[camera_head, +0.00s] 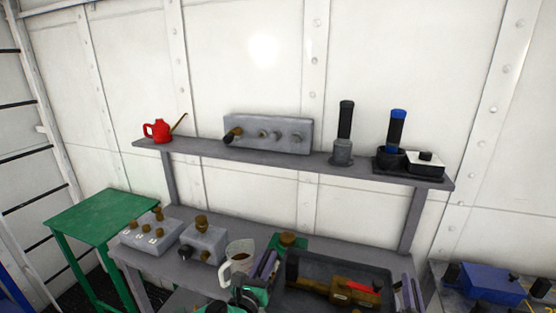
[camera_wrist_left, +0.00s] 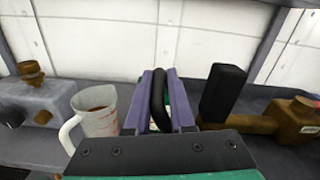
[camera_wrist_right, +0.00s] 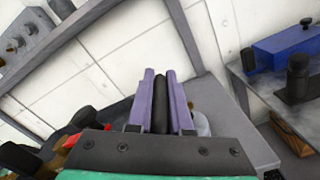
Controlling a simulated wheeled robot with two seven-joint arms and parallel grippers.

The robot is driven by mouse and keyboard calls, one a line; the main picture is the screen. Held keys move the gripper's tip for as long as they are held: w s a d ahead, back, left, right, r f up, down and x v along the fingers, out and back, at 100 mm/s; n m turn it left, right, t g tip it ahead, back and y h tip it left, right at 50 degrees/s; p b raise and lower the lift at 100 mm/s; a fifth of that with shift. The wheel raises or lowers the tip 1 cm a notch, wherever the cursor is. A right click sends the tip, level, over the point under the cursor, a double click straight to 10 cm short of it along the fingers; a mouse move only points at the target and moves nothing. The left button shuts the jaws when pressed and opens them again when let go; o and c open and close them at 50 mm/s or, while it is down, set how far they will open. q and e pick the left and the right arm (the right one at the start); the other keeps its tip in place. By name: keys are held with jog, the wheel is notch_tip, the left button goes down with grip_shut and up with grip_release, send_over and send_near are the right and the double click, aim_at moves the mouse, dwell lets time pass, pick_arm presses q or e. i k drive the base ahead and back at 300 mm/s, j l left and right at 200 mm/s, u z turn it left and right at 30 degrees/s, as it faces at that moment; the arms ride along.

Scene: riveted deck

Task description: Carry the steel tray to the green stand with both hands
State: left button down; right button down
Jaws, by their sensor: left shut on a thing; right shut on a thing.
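The steel tray (camera_head: 345,266) is dark grey with a raised rim, at the bottom of the head view over the bench. A brass fitting with a red part (camera_head: 345,290) lies in it. My left gripper (camera_head: 268,266) is shut on the tray's left black handle (camera_wrist_left: 160,98). My right gripper (camera_head: 409,291) is shut on the right black handle (camera_wrist_right: 160,100). I cannot tell whether the tray touches the bench. The green stand (camera_head: 95,217) is at the far left, its visible top empty.
On the grey bench, a measuring jug (camera_head: 238,258) stands close beside my left gripper. Left of it are a grey valve block (camera_head: 204,243) and a switch box (camera_head: 150,236). A shelf (camera_head: 300,160) with several items runs above. A blue toolbox (camera_head: 490,283) is at right.

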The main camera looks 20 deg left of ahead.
aim_at(103, 211)
jog(key=j, duration=1.25)
jog(key=i+j, duration=0.1)
jog(key=j, duration=1.15)
jog(key=i+j, duration=0.1)
jog(key=j, duration=0.4)
jog(key=i+j, duration=0.1)
jog(key=j, duration=0.9)
jog(key=i+j, duration=0.15)
jog(key=j, duration=0.35)
jog(key=i+j, duration=0.1)
jog(key=j, duration=0.35)
jog(key=i+j, duration=0.1)
jog(key=j, duration=0.2)
jog(key=i+j, duration=0.15)
jog(key=j, duration=0.15)
jog(key=i+j, duration=0.1)
jog(key=j, duration=0.2)
